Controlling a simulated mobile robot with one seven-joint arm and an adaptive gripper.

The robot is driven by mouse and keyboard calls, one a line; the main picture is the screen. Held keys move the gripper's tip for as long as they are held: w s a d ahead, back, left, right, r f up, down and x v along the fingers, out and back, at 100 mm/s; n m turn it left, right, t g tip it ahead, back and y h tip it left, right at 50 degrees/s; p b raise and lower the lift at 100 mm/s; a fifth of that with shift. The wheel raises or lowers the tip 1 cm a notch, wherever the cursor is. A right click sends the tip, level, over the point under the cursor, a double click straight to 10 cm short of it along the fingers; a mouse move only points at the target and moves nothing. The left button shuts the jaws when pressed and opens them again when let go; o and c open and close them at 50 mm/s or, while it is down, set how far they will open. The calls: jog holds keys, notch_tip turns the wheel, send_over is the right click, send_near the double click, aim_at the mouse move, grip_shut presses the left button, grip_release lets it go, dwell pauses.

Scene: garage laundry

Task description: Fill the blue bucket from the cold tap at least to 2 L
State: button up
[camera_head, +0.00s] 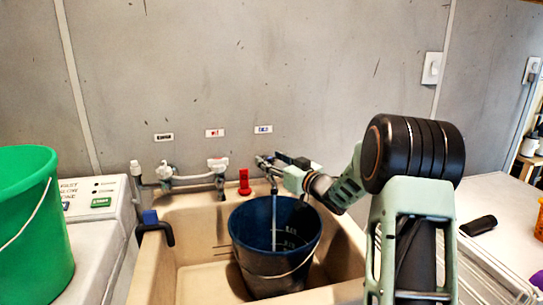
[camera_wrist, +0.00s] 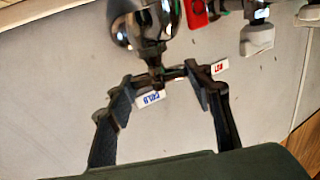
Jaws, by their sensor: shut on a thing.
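The blue bucket (camera_head: 247,262) stands upright in the beige sink, under the cold tap (camera_head: 261,164). A thin pale stream of water (camera_head: 274,225) falls from the tap into it. Pale marks show on its inner wall; the water level is hard to make out. My gripper (camera_head: 279,163) is at the tap, below the blue wall label. In the wrist view, my gripper (camera_wrist: 160,77) has its two fingers around the tap's small dark handle (camera_wrist: 152,55), below a shiny chrome body (camera_wrist: 145,20). The COLD label (camera_wrist: 151,98) shows between the fingers.
The sink (camera_head: 190,245) has free floor left of the bucket. A red fitting (camera_head: 244,182) and other white-handled taps (camera_head: 217,166) are left of my gripper. A green bucket (camera_head: 30,225) stands on the washer at left. A black object (camera_head: 478,226) lies on the right-hand counter.

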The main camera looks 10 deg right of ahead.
jog(key=shift+r, duration=0.15)
jog(key=o, duration=1.2)
jog(key=shift+c, duration=0.2)
jog(key=v, duration=1.2)
